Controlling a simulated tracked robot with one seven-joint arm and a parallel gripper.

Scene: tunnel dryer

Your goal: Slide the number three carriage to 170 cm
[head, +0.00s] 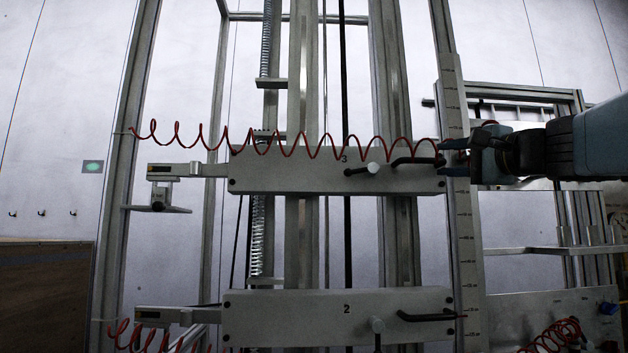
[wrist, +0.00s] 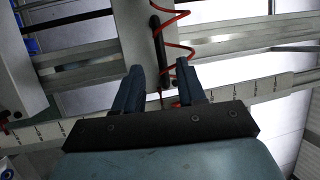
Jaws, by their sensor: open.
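The number three carriage (head: 290,181) is a grey horizontal plate marked 3, above the number two carriage (head: 290,318). Its black bar handle (head: 418,161) is at the right end, with a pale-knobbed lever (head: 370,168) left of it. My gripper (head: 443,158) is open at the handle's right end, one finger above and one below. In the wrist view, the handle (wrist: 157,40) lies in line with the gap between my fingers (wrist: 159,65); I cannot tell if they touch it. The scale (head: 465,220) runs down the right post; my gripper hides the carriage's mark there, and the numbers are too small to read.
A red coiled hose (head: 290,147) crosses carriage three's top edge, close to my gripper. Upright metal posts (head: 390,90) stand behind the carriages. At the lower right is a panel (head: 510,315) with another red coil (head: 553,335). Open space lies between the two carriages.

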